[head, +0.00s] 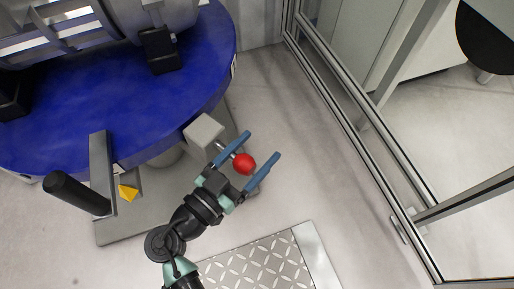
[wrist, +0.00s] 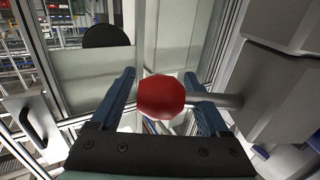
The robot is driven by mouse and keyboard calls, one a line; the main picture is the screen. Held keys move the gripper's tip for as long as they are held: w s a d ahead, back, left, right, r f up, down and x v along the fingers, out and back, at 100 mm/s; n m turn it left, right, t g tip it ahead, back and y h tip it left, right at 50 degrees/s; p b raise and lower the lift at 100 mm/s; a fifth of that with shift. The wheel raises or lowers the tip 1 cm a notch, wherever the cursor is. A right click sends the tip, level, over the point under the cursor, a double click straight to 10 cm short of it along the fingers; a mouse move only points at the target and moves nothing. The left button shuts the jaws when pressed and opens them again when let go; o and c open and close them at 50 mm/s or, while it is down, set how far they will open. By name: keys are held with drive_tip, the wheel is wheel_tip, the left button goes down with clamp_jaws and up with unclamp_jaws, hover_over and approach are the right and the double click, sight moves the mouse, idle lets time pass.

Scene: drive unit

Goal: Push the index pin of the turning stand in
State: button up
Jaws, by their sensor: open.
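The index pin's red ball knob (head: 243,164) sits on a short metal rod that comes out of a grey block (head: 204,132) beside the blue round table of the turning stand (head: 120,105). My gripper (head: 264,144) is open, with its blue fingers apart. In the head view the knob shows between the fingers, and one finger crosses the rod. In the wrist view the knob (wrist: 161,96) is between the fingers of my gripper (wrist: 160,73), and the rod (wrist: 228,101) runs right to the block. I see no finger clearly pressing on the knob.
A black upright handle (head: 75,193) and a yellow wedge (head: 128,193) are on the stand's grey base at left. A metal tread plate (head: 260,268) lies on the floor below. A framed glass fence (head: 365,130) stands at right. The floor between is clear.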

drive_tip(key=shift+w+d, duration=0.3)
drive_tip(key=shift+w, duration=0.05)
clamp_jaws()
